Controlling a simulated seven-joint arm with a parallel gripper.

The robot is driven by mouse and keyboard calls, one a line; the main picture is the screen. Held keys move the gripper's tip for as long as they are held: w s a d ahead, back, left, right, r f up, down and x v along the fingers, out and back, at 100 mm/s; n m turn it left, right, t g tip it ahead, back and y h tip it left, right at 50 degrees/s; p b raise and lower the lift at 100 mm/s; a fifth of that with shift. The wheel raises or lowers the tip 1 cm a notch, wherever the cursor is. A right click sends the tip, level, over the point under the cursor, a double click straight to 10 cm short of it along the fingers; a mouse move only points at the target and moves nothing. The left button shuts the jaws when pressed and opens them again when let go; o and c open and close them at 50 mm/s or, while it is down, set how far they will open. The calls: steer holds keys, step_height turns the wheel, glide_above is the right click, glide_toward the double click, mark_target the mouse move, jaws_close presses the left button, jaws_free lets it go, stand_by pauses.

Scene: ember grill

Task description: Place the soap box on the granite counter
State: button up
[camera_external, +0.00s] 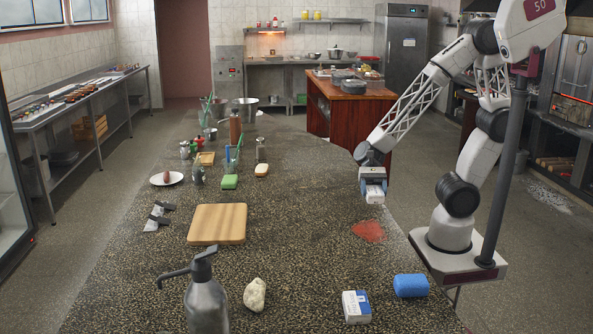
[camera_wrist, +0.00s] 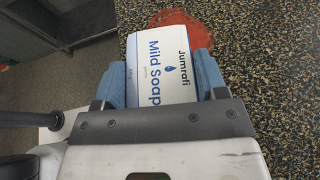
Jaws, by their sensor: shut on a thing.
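My gripper (camera_external: 373,184) is shut on a white and blue soap box (camera_external: 374,195), with one blue finger on each side. In the wrist view the soap box (camera_wrist: 163,66) reads "Mild Soap" and sits between my gripper's fingers (camera_wrist: 161,78); its lower end is hidden by the gripper. The long speckled granite counter (camera_external: 300,215) fills the middle of the external view. The box appears near the counter's right edge, just behind a red patch; I cannot tell its exact height above the surface.
The red powdery patch (camera_external: 368,231) lies on the counter. A wooden board (camera_external: 217,224) lies left. The counter's middle is clear.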

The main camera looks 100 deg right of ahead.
steer(key=shift+n+g, duration=0.8)
steer(key=shift+g, duration=0.1)
steer(key=w+a, duration=0.5)
steer(key=w, duration=0.4)
steer(key=w+a+f, duration=0.1)
steer(key=w+a, duration=0.4)
steer(key=w, duration=0.4)
steer(key=w+a+f, duration=0.1)
steer(key=w+a, duration=0.4)
steer(key=w, duration=0.5)
glide_above(254, 255)
steer(key=shift+d+f, duration=0.1)
steer(key=shift+f, duration=0.6)
steer(key=shift+f, duration=0.1)
steer(key=shift+f, duration=1.65)
steer(key=shift+f, duration=0.15)
